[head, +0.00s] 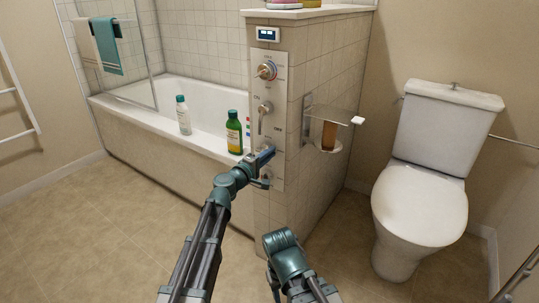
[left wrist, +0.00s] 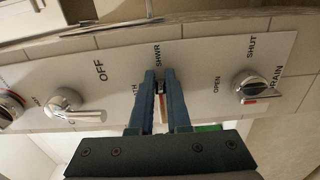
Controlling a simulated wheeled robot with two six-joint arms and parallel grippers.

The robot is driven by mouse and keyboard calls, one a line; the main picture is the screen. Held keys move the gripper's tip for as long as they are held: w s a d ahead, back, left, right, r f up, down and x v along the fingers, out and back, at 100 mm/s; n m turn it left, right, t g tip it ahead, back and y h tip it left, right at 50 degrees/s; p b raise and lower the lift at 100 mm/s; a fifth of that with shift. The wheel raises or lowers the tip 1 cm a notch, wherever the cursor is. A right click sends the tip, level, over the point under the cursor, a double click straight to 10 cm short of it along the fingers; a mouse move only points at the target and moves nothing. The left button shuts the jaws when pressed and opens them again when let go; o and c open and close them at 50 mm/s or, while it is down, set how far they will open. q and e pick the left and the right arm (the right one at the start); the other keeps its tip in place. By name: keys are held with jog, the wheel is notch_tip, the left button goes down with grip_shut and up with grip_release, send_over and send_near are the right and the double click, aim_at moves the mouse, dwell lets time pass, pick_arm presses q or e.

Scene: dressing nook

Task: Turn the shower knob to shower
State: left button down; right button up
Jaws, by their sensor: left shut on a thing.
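The shower knob (left wrist: 161,88) sits on the pale control panel on the end of the tiled half wall. In the left wrist view it is mostly hidden between the fingers of my left gripper (left wrist: 160,80), with the SHWR label beside the fingertips and a partly covered label, ending in TH, at their left. My left gripper (head: 268,153) is shut on the knob, its fingers against the panel (head: 281,93) in the head view. There the gripper hides the knob. My right gripper is not in view; only part of my right arm shows.
A dial (head: 266,70) and a lever (head: 264,110) sit above the grip. The drain knob (left wrist: 250,88) is close by on the panel. A green bottle (head: 234,132) and a white bottle (head: 183,115) stand on the tub rim. A glass shelf (head: 330,114) juts out right of the panel.

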pick_arm(q)
jog(key=c, duration=0.9)
grip_release()
jog(key=shift+w+a, duration=0.4)
jog(key=shift+w, duration=0.05)
jog(key=shift+s, duration=0.2)
jog(key=shift+s+a, duration=0.15)
jog(key=shift+s, duration=0.15)
jog(key=v, duration=1.3)
